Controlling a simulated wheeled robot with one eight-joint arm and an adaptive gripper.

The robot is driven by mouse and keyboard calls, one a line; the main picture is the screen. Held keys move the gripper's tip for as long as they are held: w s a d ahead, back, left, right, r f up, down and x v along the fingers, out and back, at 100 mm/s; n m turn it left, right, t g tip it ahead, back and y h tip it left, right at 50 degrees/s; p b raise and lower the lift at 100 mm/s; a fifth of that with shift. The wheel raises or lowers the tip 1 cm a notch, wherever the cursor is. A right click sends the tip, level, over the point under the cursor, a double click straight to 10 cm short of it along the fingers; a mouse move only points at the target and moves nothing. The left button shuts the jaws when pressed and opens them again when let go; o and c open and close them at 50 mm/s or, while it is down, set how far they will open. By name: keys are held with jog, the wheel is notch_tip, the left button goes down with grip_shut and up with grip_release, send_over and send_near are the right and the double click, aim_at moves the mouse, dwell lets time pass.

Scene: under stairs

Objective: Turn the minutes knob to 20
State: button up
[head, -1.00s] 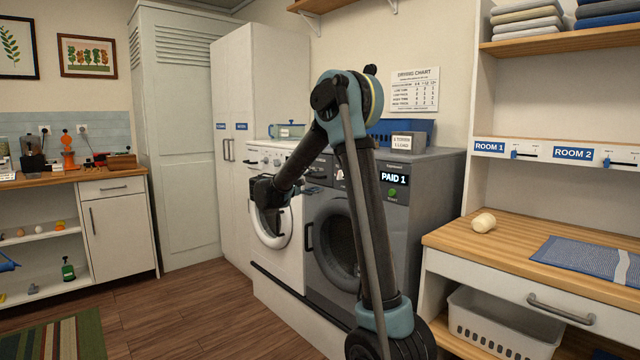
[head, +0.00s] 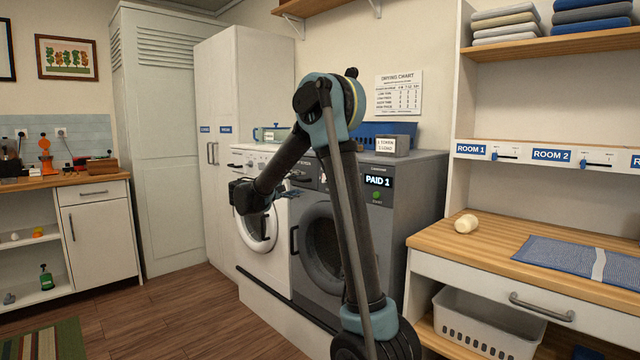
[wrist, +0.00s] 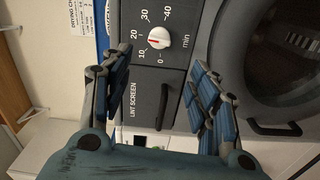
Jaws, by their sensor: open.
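The white minutes knob (wrist: 158,37) is on the grey dryer's dark panel in the wrist view, with marks from 0 to 40 and "min" beside it. Its red mark lies on the left side of the knob, toward the 10 and 20 marks; I cannot tell the exact reading. My gripper (wrist: 158,68) is open, its two blue-padded fingers apart and nothing between them. The knob shows beyond the fingertips, apparently untouched. In the head view my gripper (head: 245,195) hangs in front of the washer and the grey dryer (head: 420,200); my arm hides part of the dryer panel.
A lint screen drawer with a dark handle (wrist: 163,106) sits beside the knob, and the dryer door (wrist: 280,60) lies to the right. The dryer display (head: 378,181) reads PAID 1. A wooden counter (head: 450,240) stands on the right. The floor at left is open.

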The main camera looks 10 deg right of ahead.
jog(key=x, duration=1.3)
jog(key=shift+w+d, duration=0.2)
jog(key=shift+d, duration=0.05)
jog(key=c, duration=1.1)
